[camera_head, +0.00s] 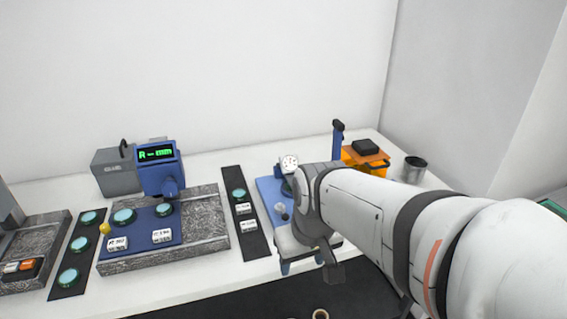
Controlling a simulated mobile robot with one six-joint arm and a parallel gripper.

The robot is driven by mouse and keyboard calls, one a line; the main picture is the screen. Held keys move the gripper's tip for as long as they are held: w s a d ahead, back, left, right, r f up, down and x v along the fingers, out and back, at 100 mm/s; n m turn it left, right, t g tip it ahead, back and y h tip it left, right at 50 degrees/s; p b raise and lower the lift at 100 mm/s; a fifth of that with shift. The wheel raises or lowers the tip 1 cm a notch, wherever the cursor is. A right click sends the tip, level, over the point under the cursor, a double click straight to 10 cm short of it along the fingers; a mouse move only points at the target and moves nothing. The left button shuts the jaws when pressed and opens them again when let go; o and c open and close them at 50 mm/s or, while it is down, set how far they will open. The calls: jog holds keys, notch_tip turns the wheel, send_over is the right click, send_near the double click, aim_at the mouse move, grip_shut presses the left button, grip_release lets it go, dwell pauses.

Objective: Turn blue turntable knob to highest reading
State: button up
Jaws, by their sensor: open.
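A blue instrument (163,180) has a dark display (156,154) with a green "R" and digits too small to read. Below it is a blue plate (140,230) on a grey granite slab (212,232). A yellow knob (104,228) sits at the plate's left edge. A second blue base (268,190) at the right bears a dial gauge (289,162) and a small pale round part (280,207). I cannot tell which part is the turntable knob. My gripper (303,264) is open at the front of this second base; my arm hides much of the base.
Dark strips with green discs (70,276) and labelled pieces (245,209) lie on the white table. A grey box (115,172) stands at the back left. An orange item (365,162) and metal cup (413,169) stand at the back right.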

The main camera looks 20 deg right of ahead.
jog(key=w+d+n+y+p, duration=0.2)
jog(key=w+d+n, duration=0.2)
jog(key=w+d, duration=0.6)
jog(key=w+d+n+y+p, duration=0.15)
jog(key=w+d+n, duration=0.25)
jog(key=w+d, duration=0.65)
jog(key=shift+t, duration=0.4)
jog(key=x, duration=0.3)
jog(key=w+a+p+x, duration=0.1)
jog(key=x, duration=0.2)
jog(key=r+p+x, duration=0.1)
jog(key=x, duration=0.2)
jog(key=shift+w+a+f, duration=0.3)
jog(key=shift+w+a, duration=0.05)
jog(key=shift+a, duration=0.05)
jog(key=shift+c, duration=0.4)
jog(key=shift+h, duration=0.25)
jog(key=c, duration=0.9)
